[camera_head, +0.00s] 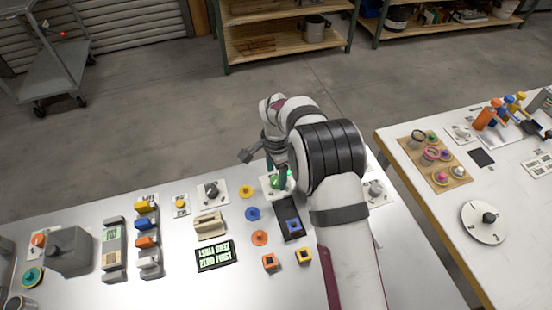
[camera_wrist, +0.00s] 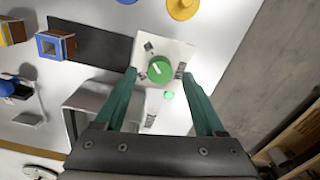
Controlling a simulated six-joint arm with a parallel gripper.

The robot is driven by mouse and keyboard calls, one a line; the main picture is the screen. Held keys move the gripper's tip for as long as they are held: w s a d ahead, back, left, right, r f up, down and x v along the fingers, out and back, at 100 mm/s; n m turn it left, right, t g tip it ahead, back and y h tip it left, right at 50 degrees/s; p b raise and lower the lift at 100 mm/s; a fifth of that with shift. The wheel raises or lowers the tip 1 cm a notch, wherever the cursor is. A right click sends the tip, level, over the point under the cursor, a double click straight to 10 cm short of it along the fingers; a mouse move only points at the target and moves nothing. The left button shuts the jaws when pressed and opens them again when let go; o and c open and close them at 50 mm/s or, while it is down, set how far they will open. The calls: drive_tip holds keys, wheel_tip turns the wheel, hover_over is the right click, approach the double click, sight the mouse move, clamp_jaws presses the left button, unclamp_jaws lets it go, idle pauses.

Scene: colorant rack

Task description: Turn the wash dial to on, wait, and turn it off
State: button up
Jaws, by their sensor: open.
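The wash dial is a round green knob (camera_wrist: 160,69) with a white pointer mark, on a square white plate (camera_wrist: 178,50). In the wrist view it lies just beyond and between my two green fingertips, and nothing shows touching it. A small green light (camera_wrist: 169,96) shows on the plate near the knob. My gripper (camera_wrist: 158,75) is open and empty, with its fingers on either side of the knob. In the head view the green dial (camera_head: 277,182) is partly hidden by my gripper and arm.
A dark strip (camera_wrist: 88,44) with a blue square block (camera_wrist: 56,45) lies beside the dial plate. Yellow (camera_head: 246,191), blue (camera_head: 252,214) and orange (camera_head: 260,238) discs lie left of it. A grey knob (camera_head: 211,190) stands farther left. The table's far edge lies close behind the dial.

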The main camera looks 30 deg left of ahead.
sight(276, 180)
wheel_tip(276, 180, up, 14)
idle(0.4)
drive_tip(key=s+d+r, duration=0.3)
drive_tip(key=d, duration=0.4)
drive_tip(key=s+d+r+y, duration=0.1)
drive_tip(key=s+d+r, duration=0.2)
drive_tip(key=d, duration=0.3)
drive_tip(key=s+d+r, duration=0.3)
drive_tip(key=d, duration=0.4)
drive_tip(key=s+d+f, duration=0.2)
drive_tip(key=s+d, duration=0.2)
drive_tip(key=s, duration=0.4)
drive_tip(key=s+d+f+n, duration=0.1)
drive_tip(key=s+d, duration=0.3)
drive_tip(key=s, duration=0.4)
drive_tip(key=shift+s+d+f+y, duration=0.2)
drive_tip(key=shift+f+y, duration=0.2)
drive_tip(key=shift+f, duration=0.3)
